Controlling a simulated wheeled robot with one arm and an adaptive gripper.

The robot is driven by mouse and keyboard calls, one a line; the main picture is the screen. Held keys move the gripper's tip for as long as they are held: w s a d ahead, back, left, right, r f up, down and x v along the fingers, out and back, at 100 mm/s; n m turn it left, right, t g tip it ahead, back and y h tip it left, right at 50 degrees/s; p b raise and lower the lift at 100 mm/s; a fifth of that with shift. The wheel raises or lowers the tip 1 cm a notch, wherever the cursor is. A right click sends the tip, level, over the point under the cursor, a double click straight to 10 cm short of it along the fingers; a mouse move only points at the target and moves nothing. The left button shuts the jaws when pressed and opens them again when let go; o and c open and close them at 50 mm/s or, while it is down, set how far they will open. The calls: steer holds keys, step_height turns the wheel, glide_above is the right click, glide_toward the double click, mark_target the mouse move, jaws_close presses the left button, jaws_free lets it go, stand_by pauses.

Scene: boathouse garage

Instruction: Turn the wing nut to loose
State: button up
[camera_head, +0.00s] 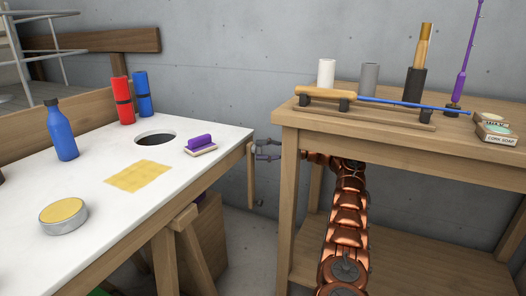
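My gripper (267,150) reaches left out of the gap between the two benches. Its two grey fingers point left and stand apart, one above the other. The fingertips are close to a narrow upright wooden board (251,178) at the right end of the white-topped bench (228,133). I cannot tell whether they touch it. I cannot make out a wing nut; it is either hidden at the fingertips or too small to see. My copper arm rises from the lower right and passes behind the corner leg of the wooden bench.
The wooden bench (400,149) on the right has a leg (288,200) beside my gripper. It bears a blue rod on a rack, cylinders and boxes. The white bench holds a blue bottle (62,132), purple brush (200,144), yellow cloth (140,175) and round tin (64,216).

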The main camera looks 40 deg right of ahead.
steer(key=shift+o, duration=0.6)
steer(key=shift+m+b, duration=0.4)
steer(key=shift+m, duration=0.2)
